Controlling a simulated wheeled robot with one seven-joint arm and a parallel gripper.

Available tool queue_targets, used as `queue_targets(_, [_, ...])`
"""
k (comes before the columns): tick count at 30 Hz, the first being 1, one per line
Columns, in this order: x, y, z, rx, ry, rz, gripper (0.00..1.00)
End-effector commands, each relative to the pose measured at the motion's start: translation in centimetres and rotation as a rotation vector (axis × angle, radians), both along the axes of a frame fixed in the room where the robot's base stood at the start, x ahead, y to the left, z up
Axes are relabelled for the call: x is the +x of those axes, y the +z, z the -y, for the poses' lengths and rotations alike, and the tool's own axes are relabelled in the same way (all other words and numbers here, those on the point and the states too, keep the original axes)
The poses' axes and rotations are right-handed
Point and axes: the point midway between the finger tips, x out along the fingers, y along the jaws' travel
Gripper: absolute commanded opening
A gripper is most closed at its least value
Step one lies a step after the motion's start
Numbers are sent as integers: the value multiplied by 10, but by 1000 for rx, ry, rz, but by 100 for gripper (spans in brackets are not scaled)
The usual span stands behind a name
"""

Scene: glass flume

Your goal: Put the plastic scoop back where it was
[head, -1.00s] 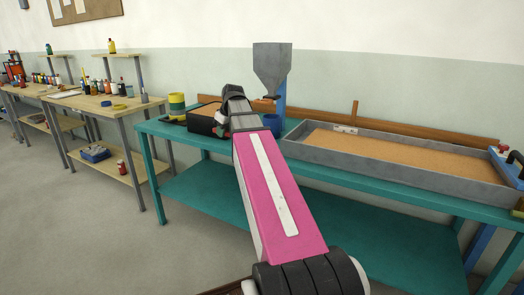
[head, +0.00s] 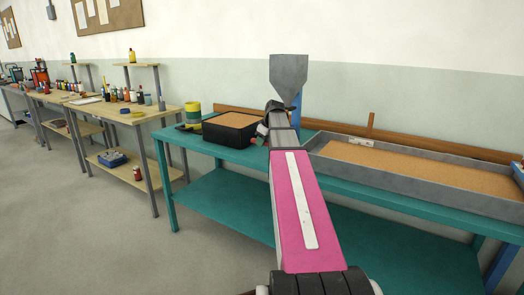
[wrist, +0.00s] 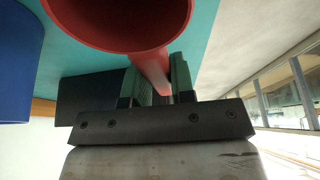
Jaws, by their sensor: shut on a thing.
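The red plastic scoop (wrist: 118,14) shows large at the top of the wrist view, its round bowl facing the camera. My gripper (wrist: 156,80) is shut on its handle, between two green-padded fingers. In the head view my gripper is over the teal bench, between a black tub of sand (head: 224,137) and the long grey sand flume (head: 420,183). There my arm largely hides the gripper, and the scoop is too small to make out for sure.
A blue container (wrist: 16,65) stands at the left of the wrist view. A grey hopper (head: 289,72) rises behind my gripper.

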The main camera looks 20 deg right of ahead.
Motion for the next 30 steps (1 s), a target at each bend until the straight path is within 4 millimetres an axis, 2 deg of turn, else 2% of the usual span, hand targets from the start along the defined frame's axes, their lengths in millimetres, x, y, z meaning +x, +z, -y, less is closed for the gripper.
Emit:
queue_targets(11, [-1, -39, 0, 1, 0, -2, 0])
queue_targets(23, [0, -43, 0, 0, -1, -1, 0])
queue_targets(24, [0, -43, 0, 0, -1, 0, 36])
queue_targets(25, [0, -42, 0, 0, 0, 0, 46])
queue_targets(26, [0, -42, 0, 0, -1, 0, 49])
queue_targets(30, [0, -42, 0, 0, -1, 0, 49])
